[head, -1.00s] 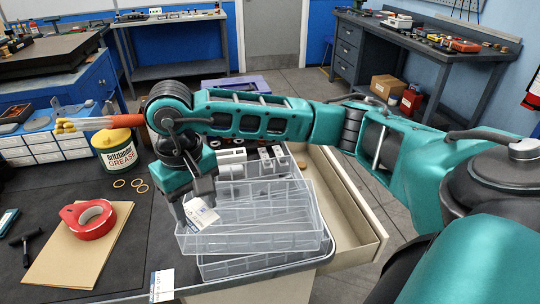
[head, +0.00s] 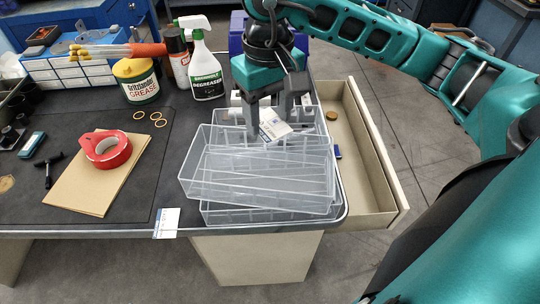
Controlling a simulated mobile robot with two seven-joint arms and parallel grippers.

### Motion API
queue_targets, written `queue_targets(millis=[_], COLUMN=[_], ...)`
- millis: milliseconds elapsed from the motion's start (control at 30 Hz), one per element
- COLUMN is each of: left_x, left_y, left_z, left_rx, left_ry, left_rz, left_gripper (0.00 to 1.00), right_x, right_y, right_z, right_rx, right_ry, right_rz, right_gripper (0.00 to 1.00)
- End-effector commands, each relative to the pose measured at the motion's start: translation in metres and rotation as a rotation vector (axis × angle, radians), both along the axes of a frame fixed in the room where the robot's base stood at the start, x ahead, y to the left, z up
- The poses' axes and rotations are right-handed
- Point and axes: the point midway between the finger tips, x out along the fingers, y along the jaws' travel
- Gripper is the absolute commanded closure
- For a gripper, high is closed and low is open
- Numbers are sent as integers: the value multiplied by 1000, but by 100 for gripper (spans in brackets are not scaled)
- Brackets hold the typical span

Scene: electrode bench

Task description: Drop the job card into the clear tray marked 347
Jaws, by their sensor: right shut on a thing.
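My right gripper (head: 275,112) points down and is shut on a white job card (head: 274,126) with small print. The card hangs tilted over the far part of the clear trays; I cannot tell its exact height. One clear tray (head: 258,188) sits askew on top of another clear tray (head: 250,217) at the bench's front right corner. A further clear tray (head: 228,117) is partly hidden behind them. I cannot read 347 on any tray. My left gripper is not in view.
A beige drawer (head: 372,150) stands open right of the trays. A spray bottle (head: 205,70), a grease tub (head: 135,82) and red tape (head: 108,149) on a brown folder stand or lie to the left. A white label (head: 166,223) is at the bench's front edge.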

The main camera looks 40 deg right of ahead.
Motion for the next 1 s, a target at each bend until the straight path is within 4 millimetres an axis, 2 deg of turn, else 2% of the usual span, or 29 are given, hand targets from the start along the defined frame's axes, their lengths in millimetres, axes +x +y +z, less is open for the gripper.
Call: queue_targets(millis=[33, 200, 567, 600, 867, 1000], left_x=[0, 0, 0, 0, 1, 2], left_y=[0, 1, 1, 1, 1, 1], left_z=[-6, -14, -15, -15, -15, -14], left_rx=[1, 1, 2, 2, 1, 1], left_ry=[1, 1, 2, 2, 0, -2], left_rz=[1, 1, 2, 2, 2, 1], left_gripper=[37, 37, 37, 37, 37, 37], right_x=[0, 0, 0, 0, 0, 0], right_y=[0, 0, 0, 0, 0, 0], right_z=[-10, -28, -33, -33, -33, -33], right_rx=[-1, 0, 0, 0, 0, 0], right_ry=[1, 0, -1, -1, -1, -1], right_rz=[-1, 0, 0, 0, 0, 0], right_gripper=[72, 72, 72, 40, 16, 14])
